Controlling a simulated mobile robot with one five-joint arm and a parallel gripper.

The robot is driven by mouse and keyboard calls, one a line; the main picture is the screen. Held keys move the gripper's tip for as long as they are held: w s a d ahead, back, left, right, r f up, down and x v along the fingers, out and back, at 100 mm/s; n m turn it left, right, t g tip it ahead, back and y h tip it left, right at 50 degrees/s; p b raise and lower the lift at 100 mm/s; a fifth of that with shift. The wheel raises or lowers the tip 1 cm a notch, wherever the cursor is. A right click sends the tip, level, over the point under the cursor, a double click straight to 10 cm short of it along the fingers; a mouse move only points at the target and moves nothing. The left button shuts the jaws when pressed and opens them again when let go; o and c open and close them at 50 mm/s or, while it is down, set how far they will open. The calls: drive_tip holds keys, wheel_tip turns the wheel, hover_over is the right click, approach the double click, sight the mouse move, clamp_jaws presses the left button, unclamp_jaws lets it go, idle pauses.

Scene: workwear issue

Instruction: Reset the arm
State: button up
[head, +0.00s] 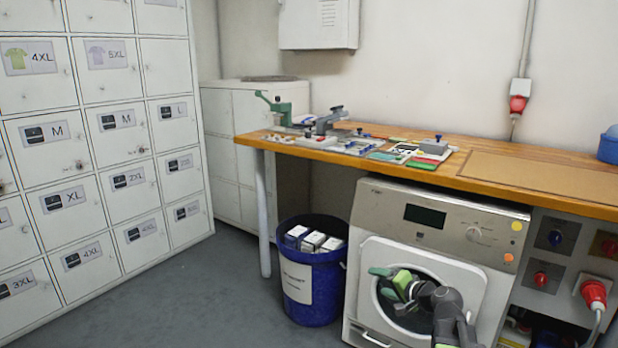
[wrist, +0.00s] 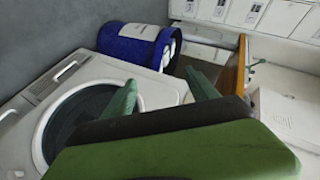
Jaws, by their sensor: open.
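My gripper (head: 388,280) is in front of the washing machine's round door in the head view, its green fingers pointing left. In the wrist view my gripper (wrist: 162,95) shows two green fingers spread apart with nothing between them. My dark grey arm rises from the lower right of the head view. The washing machine (head: 408,237) stands under the wooden worktop, and its front also shows in the wrist view (wrist: 150,87).
A blue bin (head: 312,308) with boxes inside stands left of the washing machine. The wooden worktop (head: 545,172) carries small tools and cards. White lockers (head: 95,150) line the left side. Red plugs (head: 593,292) sit at the right. The grey floor (head: 190,300) between lockers and bin is clear.

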drive_tip(key=s+a+f+n+g+h, duration=0.1)
drive_tip(key=s+a+f+n+g, duration=0.35)
drive_tip(key=a, duration=0.35)
drive_tip(key=s+a+f+n+g, duration=0.3)
drive_tip(key=s+a+f, duration=0.3)
drive_tip(key=a, duration=0.2)
drive_tip(key=s+d+f+g+h, duration=0.4)
drive_tip(key=s+d+h, duration=0.1)
drive_tip(key=s+d, duration=0.3)
wheel_tip(320, 180, up, 36)
drive_tip(key=s+p, duration=0.1)
drive_tip(key=p, duration=3.5)
drive_tip(key=shift+r, duration=0.2)
drive_tip(key=shift+s+d+n, duration=0.1)
drive_tip(key=shift+n, duration=0.15)
